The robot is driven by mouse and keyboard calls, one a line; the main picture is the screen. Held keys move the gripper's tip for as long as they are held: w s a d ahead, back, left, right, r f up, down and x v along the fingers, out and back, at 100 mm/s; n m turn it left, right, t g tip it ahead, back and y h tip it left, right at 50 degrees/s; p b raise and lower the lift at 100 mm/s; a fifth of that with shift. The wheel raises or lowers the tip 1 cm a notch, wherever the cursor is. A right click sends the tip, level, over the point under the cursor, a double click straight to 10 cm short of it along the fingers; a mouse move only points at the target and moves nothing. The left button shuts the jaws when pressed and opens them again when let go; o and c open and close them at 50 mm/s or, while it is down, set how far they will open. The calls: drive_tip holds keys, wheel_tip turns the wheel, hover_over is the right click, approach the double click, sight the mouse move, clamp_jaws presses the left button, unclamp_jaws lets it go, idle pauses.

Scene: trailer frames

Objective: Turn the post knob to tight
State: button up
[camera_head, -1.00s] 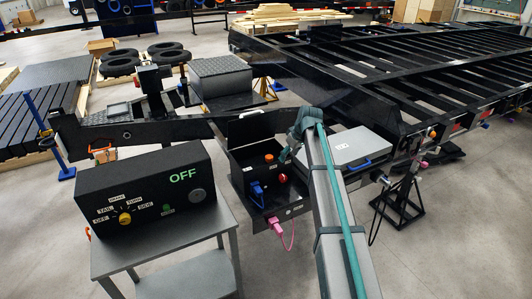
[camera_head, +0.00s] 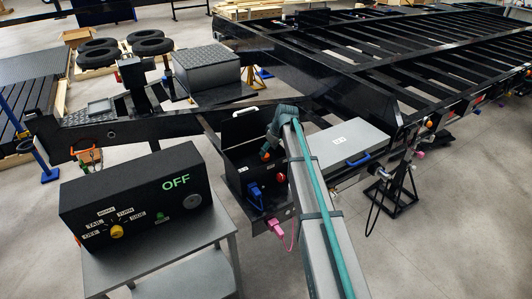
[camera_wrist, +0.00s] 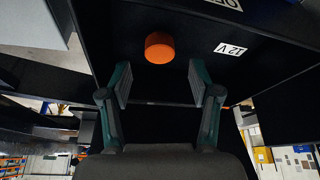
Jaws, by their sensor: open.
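An orange round knob (camera_wrist: 160,47) sits on a black box face in the wrist view, just beyond the fingertips and roughly centred between them. My gripper (camera_wrist: 159,82) is open and empty, with a finger on each side and a gap to the knob. In the head view, the orange knob (camera_head: 265,155) shows in the open black box (camera_head: 234,155), and my gripper (camera_head: 270,148) is right at it, partly covering it. No tight or loose marking on the knob is readable.
A red button (camera_head: 280,177), a blue plug (camera_head: 255,193) and a pink plug (camera_head: 276,227) are on the black box. A grey lidded box (camera_head: 345,143) stands to the right. A control panel reading OFF (camera_head: 135,200) stands on a grey cart (camera_head: 180,270). A 12 V label (camera_wrist: 230,48) is near the knob.

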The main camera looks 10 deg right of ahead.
sight(266, 156)
drive_tip(key=shift+p+x, duration=0.4)
drive_tip(key=shift+x, duration=1.8)
drive_tip(key=c, duration=1.1)
drive_tip(key=shift+c, duration=0.2)
